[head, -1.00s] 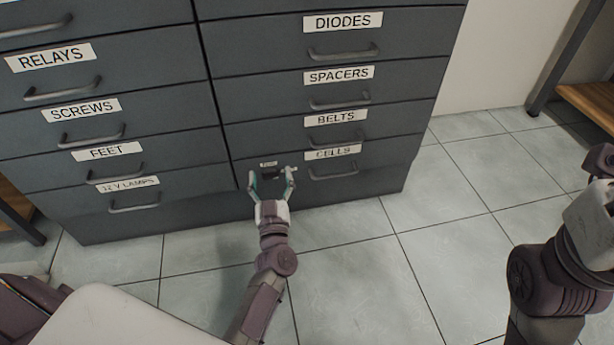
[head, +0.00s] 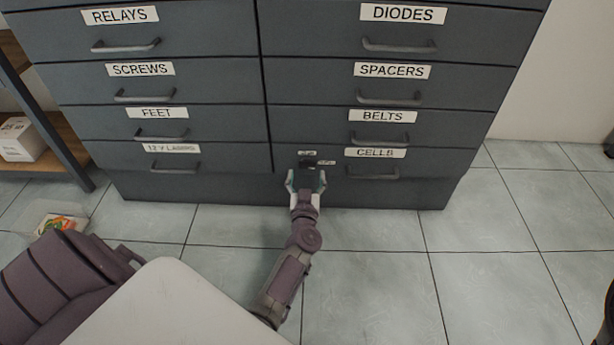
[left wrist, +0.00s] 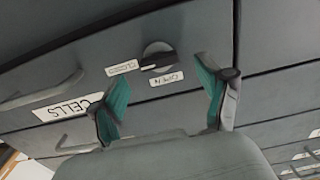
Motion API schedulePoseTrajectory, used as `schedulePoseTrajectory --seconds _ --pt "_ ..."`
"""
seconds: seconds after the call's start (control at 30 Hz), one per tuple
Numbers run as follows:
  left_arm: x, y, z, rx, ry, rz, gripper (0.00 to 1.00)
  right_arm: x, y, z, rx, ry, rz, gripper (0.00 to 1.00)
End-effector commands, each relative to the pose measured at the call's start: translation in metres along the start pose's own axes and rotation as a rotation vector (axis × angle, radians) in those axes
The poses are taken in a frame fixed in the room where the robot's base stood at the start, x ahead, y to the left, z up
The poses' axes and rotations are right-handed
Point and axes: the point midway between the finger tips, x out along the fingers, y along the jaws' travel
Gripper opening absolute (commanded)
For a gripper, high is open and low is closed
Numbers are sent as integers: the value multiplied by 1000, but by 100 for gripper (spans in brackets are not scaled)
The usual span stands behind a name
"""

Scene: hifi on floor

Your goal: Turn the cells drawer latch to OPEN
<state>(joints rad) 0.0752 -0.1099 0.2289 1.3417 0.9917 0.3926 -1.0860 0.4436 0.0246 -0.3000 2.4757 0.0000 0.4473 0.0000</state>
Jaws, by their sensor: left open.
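The cells drawer, with its CELLS label (head: 376,153) and bar handle (head: 372,174), is the bottom right drawer of the grey cabinet. Its latch is a dark round knob (left wrist: 158,57) in the left wrist view, left of the handle in the head view. A pale mark on the knob points towards the CLOSED label (left wrist: 122,67); the OPEN label (left wrist: 167,78) sits at another side. My left gripper (head: 306,178) is open and empty in front of the latch, its teal fingers (left wrist: 160,78) apart, with the knob showing between and beyond them. My right gripper is not in view.
Other labelled drawers with protruding handles, such as BELTS (head: 379,138) and 12 V LAMPS (head: 175,167), surround the latch. A shelf with a white box (head: 20,139) stands at the left.

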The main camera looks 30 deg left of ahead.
Motion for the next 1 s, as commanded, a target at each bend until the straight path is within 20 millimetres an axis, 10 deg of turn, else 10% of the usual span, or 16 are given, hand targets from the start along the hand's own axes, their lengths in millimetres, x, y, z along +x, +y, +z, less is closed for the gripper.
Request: schedulePoseTrajectory --seconds 0.57,0.9,1.0 --pt "29 0 0 0 -1 1 77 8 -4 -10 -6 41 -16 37" --pt "28 0 0 0 0 0 20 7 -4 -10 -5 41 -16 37" --pt "28 0 0 -1 0 0 17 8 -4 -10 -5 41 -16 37"
